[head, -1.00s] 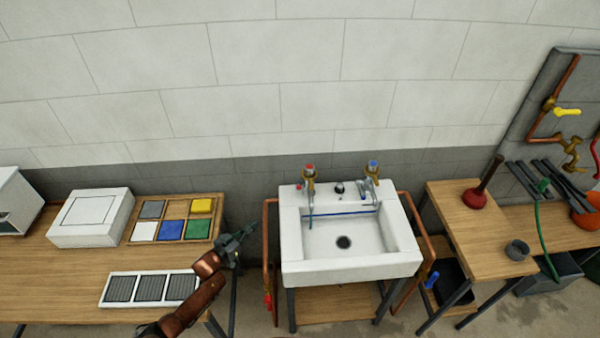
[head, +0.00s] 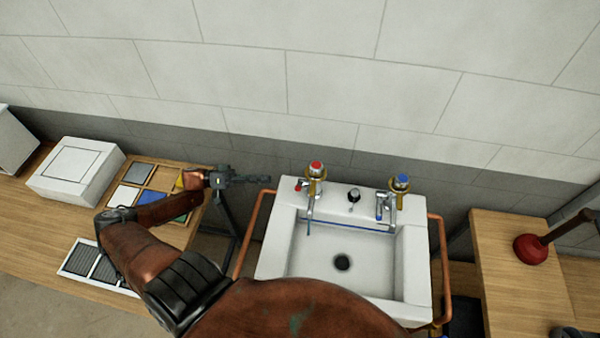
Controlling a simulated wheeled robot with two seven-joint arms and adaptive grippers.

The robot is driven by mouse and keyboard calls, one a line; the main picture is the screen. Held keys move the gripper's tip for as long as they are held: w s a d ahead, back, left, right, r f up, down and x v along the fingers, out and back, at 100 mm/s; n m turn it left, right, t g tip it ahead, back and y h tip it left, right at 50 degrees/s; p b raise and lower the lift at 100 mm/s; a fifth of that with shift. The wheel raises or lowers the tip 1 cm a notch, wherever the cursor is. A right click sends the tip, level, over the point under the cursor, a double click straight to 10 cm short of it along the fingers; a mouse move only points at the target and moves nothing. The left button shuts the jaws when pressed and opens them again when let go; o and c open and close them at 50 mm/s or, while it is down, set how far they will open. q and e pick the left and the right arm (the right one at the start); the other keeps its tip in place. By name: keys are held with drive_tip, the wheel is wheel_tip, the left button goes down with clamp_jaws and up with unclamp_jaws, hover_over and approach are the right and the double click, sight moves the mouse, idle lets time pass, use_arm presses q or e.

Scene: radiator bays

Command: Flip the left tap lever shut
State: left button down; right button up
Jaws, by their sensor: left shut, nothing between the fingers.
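The left tap (head: 314,185) stands at the sink's back left, with a red cap. Its small red-tipped lever (head: 298,187) points left. The right tap (head: 399,190) has a blue cap and a blue-tipped lever (head: 379,212). My left gripper (head: 267,180) is shut and empty, pointing right, a short way left of the red lever and apart from it in the picture. My right gripper is not in view.
The white sink (head: 274,262) has its front partly hidden by my arm. Copper pipes (head: 254,232) flank it. A bench on the left holds a white box (head: 76,170) and a tray of coloured tiles (head: 160,178). A red plunger (head: 530,248) is on the right bench.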

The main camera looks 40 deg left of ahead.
sight(301, 185)
use_arm(q)
drive_tip(key=shift+r, duration=0.1)
drive_tip(key=f+p+x, duration=0.1)
drive_tip(key=x, duration=0.9)
drive_tip(key=shift+d+r, duration=0.15)
drive_tip(key=shift+r, duration=0.25)
